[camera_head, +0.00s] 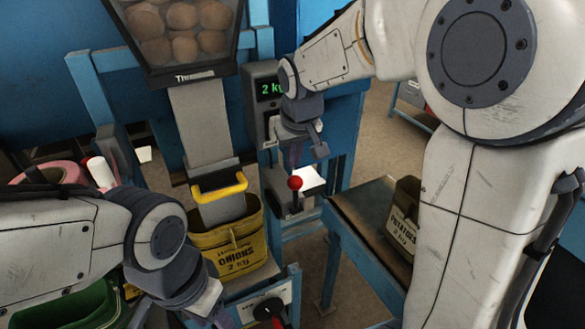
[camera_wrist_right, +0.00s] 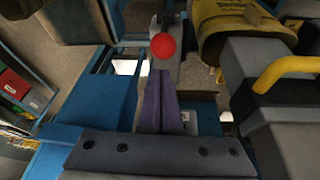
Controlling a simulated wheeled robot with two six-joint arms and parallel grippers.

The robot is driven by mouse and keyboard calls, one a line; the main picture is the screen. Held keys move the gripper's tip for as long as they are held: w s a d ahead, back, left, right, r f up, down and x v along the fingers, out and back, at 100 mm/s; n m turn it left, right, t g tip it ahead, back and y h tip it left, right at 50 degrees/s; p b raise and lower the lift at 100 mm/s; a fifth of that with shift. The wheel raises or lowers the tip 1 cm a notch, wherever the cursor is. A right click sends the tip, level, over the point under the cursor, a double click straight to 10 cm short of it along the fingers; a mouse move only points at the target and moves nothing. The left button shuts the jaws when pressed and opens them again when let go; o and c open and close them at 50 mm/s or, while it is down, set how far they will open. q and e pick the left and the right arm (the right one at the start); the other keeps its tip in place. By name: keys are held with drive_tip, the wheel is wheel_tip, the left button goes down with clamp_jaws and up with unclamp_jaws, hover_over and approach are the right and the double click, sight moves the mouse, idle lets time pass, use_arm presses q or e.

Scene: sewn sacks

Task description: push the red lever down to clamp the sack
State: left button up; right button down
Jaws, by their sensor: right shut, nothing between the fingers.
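The red lever's ball knob (camera_head: 295,183) stands on a short stem on a grey box right of the spout. It also shows in the right wrist view (camera_wrist_right: 162,46), just past my fingertips. My right gripper (camera_head: 296,160) is shut and empty, pointing down just above the red knob; a small gap seems to show between them. Its purple fingers (camera_wrist_right: 161,78) lie together in the wrist view. The yellow-brown onion sack (camera_head: 238,250) hangs upright at the spout's lower end, by a yellow handle (camera_head: 218,186). My left gripper (camera_head: 222,316) is at the bottom edge, mostly hidden.
A potato sack (camera_head: 402,222) stands on the bench (camera_head: 368,225) at right. A scale display (camera_head: 270,88) reads 2 kg behind my right wrist. A hopper (camera_head: 185,35) of round produce is above. A black knob (camera_head: 268,308) with a red part is low in front.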

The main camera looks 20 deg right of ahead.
sight(295, 194)
drive_tip(key=x, duration=0.5)
drive_tip(key=shift+f+p, duration=0.25)
drive_tip(key=shift+p, duration=0.15)
use_arm(q)
drive_tip(key=shift+r, duration=0.45)
